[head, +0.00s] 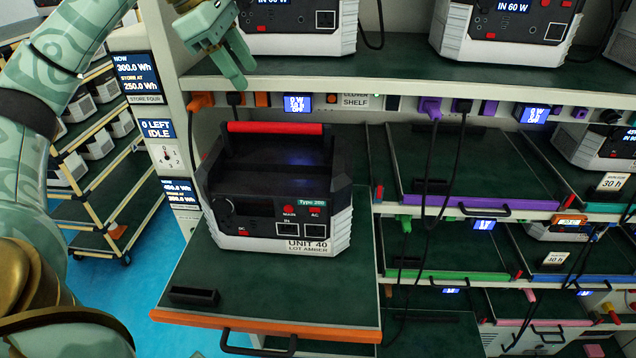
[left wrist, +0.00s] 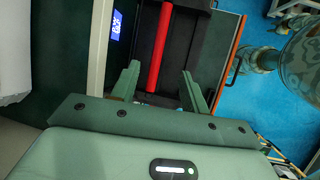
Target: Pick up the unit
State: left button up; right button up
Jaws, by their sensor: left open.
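The unit (head: 262,200) is a black and white box labelled "UNIT 40 LOT AMBER". It sits upright on a pulled-out green tray with an orange front edge (head: 270,327). Its red handle bar (head: 275,128) runs across its top rear. My left gripper (head: 232,68) is open and empty, above and behind the unit in the head view, close to the shelf edge. In the left wrist view, its two green fingers (left wrist: 160,88) stand apart on either side of the red handle (left wrist: 160,45); I cannot tell the gap in depth. My right gripper is not in view.
An upper shelf (head: 420,85) with more units runs above the tray, close to my left gripper. Empty pulled-out trays (head: 460,165) with hanging cables stand to the right. A wheeled rack (head: 95,190) stands at left on blue floor (head: 130,285).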

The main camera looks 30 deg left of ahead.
pick_arm(q)
jog(key=b, duration=0.2)
send_over(270, 123)
jog(key=s+a, duration=0.1)
jog(key=s, duration=0.2)
notch_tip(270, 123, down, 6)
jog(key=x, duration=0.2)
jog(key=w+x, duration=0.1)
jog(key=x, duration=0.1)
jog(key=shift+d, duration=0.15)
jog(key=shift+w+d+f, duration=0.1)
jog(key=shift+f, duration=0.1)
jog(key=x, duration=0.2)
jog(key=a+x, duration=0.1)
jog(key=x, duration=0.1)
jog(key=shift+d+f, duration=0.1)
jog(key=shift+f, duration=0.25)
jog(key=shift+w+d+f, duration=0.1)
jog(key=shift+w+f, duration=0.1)
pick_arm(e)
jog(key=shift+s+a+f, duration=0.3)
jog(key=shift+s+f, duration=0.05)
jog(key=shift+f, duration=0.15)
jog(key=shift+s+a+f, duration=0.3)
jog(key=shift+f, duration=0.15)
pick_arm(q)
jog(key=shift+s, duration=0.15)
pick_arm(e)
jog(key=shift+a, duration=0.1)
